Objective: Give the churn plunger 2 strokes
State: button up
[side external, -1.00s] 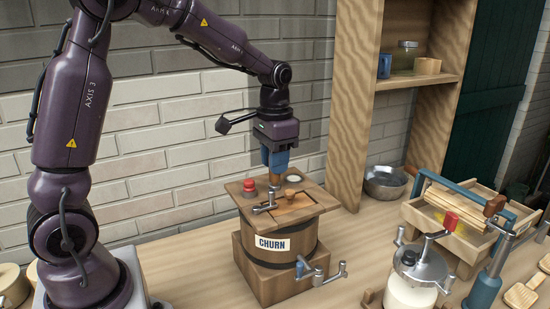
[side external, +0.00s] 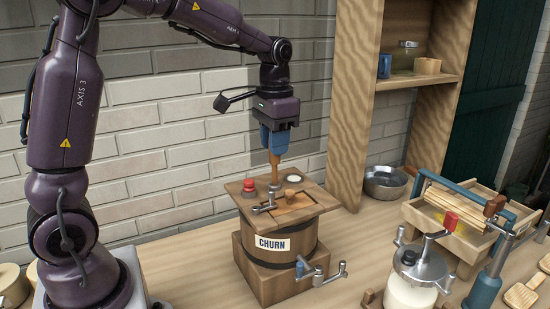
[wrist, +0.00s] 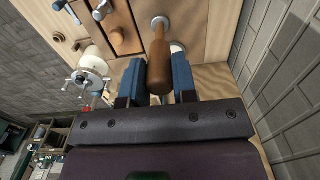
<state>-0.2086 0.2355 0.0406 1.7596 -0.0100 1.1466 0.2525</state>
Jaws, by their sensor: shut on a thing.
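The churn (side external: 280,253) is a wooden tub on a square base with a "CHURN" label, standing on the bench. Its plunger (side external: 274,172) is a brown upright handle rising from the lid (side external: 311,206). My gripper (side external: 274,153) is above the lid, with blue fingers shut on the upper part of the plunger. In the wrist view the plunger (wrist: 160,60) lies between the two blue fingers, and its lower end meets a pale round collar in the lid. The plunger inside the tub is hidden.
A crank (side external: 322,273) sticks out at the tub's front. A metal bowl (side external: 385,182), a jar churn (side external: 411,285) and a wooden shelf (side external: 345,110) stand to the right.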

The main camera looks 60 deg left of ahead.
aim_at(275, 163)
jog(key=shift+f, duration=2.35)
jog(key=o, duration=1)
jog(key=shift+c, duration=0.2)
jog(key=shift+r, duration=3.5)
